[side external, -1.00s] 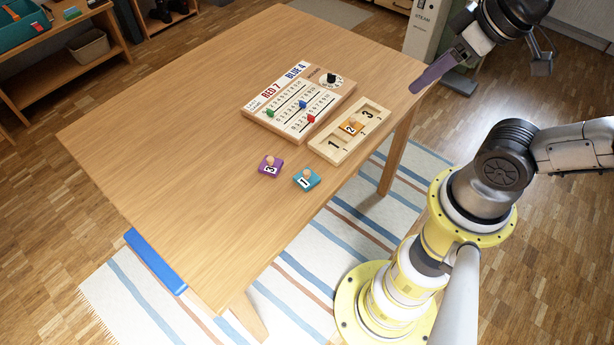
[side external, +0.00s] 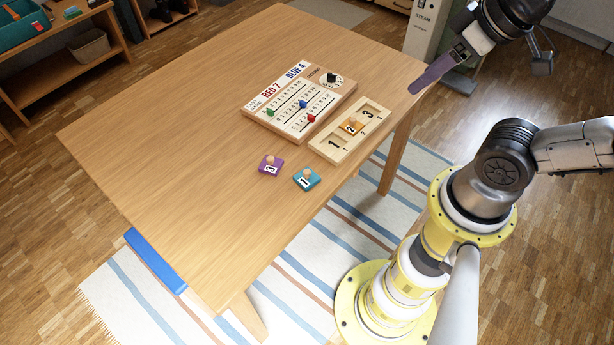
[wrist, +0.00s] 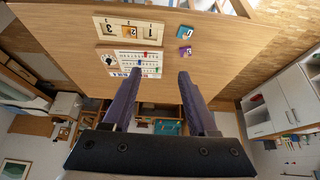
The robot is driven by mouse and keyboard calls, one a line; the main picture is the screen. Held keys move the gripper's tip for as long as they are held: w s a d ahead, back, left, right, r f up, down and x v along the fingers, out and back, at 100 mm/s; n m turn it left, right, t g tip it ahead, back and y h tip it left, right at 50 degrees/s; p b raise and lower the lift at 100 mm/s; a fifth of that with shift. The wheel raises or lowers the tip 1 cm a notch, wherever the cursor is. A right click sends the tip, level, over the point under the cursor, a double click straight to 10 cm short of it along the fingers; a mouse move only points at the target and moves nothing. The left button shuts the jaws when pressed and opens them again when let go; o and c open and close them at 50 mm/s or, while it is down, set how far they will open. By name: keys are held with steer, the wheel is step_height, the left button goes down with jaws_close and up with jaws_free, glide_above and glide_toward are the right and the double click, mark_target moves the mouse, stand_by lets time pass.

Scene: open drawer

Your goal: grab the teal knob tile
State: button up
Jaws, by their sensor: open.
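The teal knob tile (side external: 306,179), marked 1 with a wooden knob, lies flat on the table near its front edge. It also shows in the wrist view (wrist: 186,31), at the upper right of the boards. A purple knob tile (side external: 270,165), marked 3, lies just left of it, apart from it. My gripper (side external: 412,90) is raised near the table's right corner, well away from both tiles. In the wrist view its two purple fingers (wrist: 160,88) stand wide apart with nothing between them.
A wooden tray (side external: 326,154) holds an orange tile (side external: 351,127) marked 2 in its middle slot; slots 1 and 3 are empty. A slider board (side external: 283,122) with coloured knobs and a dial stands beside it. The table's (side external: 150,160) left part is clear.

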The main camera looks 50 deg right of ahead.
steer(key=m+g+y, duration=0.2)
steer(key=m+g, duration=0.3)
steer(key=m, duration=1.5)
glide_above(307, 172)
steer(key=f, duration=1.6)
steer(key=d+f, duration=0.1)
steer(key=f, duration=0.7)
steer(key=shift+s+f, duration=0.1)
steer(key=shift+f, duration=0.15)
steer(key=shift+a+f, duration=0.2)
steer(key=shift+f, duration=1.3)
steer(key=shift+a+f, duration=0.2)
steer(key=shift+f, duration=1.3)
jaws_close()
